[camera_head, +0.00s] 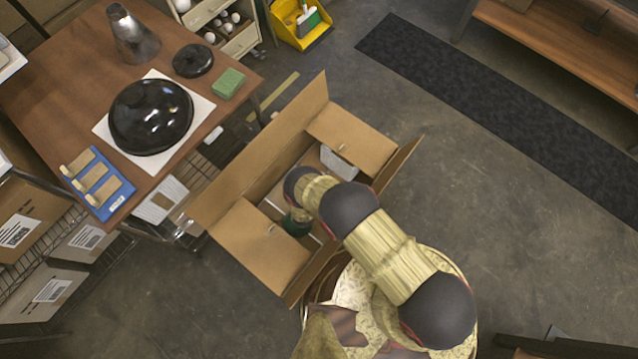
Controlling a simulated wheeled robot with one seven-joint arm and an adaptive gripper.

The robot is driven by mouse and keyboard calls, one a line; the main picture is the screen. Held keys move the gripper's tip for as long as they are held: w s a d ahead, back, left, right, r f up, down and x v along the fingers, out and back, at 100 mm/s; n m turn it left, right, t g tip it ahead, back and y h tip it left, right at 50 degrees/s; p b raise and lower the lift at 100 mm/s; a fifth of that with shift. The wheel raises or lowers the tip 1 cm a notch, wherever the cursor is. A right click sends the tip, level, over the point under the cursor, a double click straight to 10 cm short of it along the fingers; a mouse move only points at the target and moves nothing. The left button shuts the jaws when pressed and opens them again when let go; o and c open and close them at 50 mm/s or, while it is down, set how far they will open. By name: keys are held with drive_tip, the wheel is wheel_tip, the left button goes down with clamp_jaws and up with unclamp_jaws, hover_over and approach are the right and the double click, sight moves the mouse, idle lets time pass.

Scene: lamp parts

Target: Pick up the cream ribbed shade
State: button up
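I cannot make out a cream ribbed shade for certain. A pale grey-white piece (338,162) shows inside the open cardboard box (252,168), at its right end, partly covered by a flap. I cannot tell whether it is the shade. My arm reaches from the lower right over the box and bends down into it. The arm's links hide my gripper and much of the box's inside. A dark green part (296,222) shows below the arm in the box; I cannot tell what it belongs to.
The wooden table (60,75) at upper left bears a glossy black dome (151,116), a metal cone shade (133,36), a black disc (193,60), a green sponge (228,83) and a blue tray (98,184). The box flaps stand out around its opening.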

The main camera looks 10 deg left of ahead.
drive_tip(key=shift+t, duration=0.3)
drive_tip(key=s+d+f, duration=0.1)
drive_tip(key=s+d+f+b, duration=0.1)
drive_tip(key=f, duration=0.1)
drive_tip(key=d+f, duration=0.1)
drive_tip(key=f, duration=0.1)
drive_tip(key=shift+s, duration=0.4)
drive_tip(key=shift+f+b+x, duration=0.2)
drive_tip(key=shift+b+x, duration=0.45)
drive_tip(key=shift+x, duration=0.5)
drive_tip(key=w+f+b, duration=0.2)
drive_tip(key=w+f, duration=0.1)
drive_tip(key=shift+w+a+b, duration=0.25)
drive_tip(key=shift+b, duration=0.1)
drive_tip(key=shift+w, duration=0.45)
drive_tip(key=c, duration=0.3)
drive_tip(key=shift+s, duration=0.1)
clamp_jaws()
